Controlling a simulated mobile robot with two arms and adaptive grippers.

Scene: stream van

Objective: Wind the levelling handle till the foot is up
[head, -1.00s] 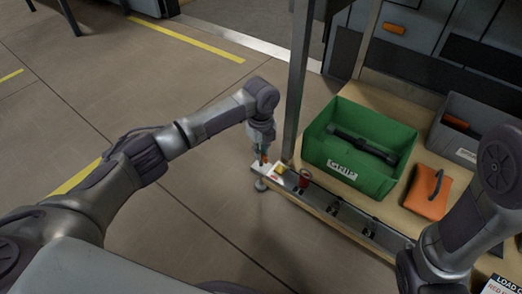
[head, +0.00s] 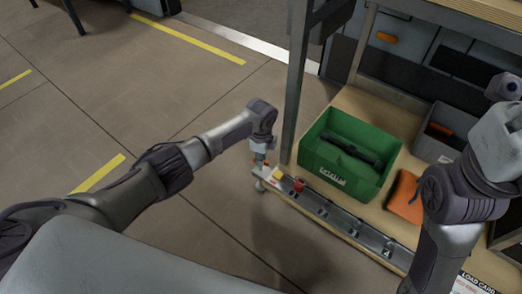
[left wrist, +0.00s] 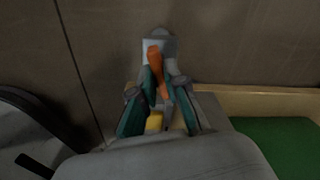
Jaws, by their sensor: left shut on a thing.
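The levelling handle (left wrist: 158,75) has an orange grip and stands at the left end of the van's bench edge. My left gripper (head: 260,162) reaches down onto it in the head view. In the left wrist view the teal-padded fingers of my left gripper (left wrist: 166,100) are shut around the orange grip. In the head view the small round grey foot (head: 260,186) shows below the end of the edge rail; its clearance from the floor is hard to tell. My right arm rises at the right of the head view, but its gripper does not show.
A green bin (head: 318,178) holding a black tool stands on the wooden bench beside an orange case (head: 404,200) and a grey bin (head: 424,148). A red knob (head: 298,186) sits on the rail (head: 345,222). A dark post (head: 294,95) stands just right of my left gripper.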

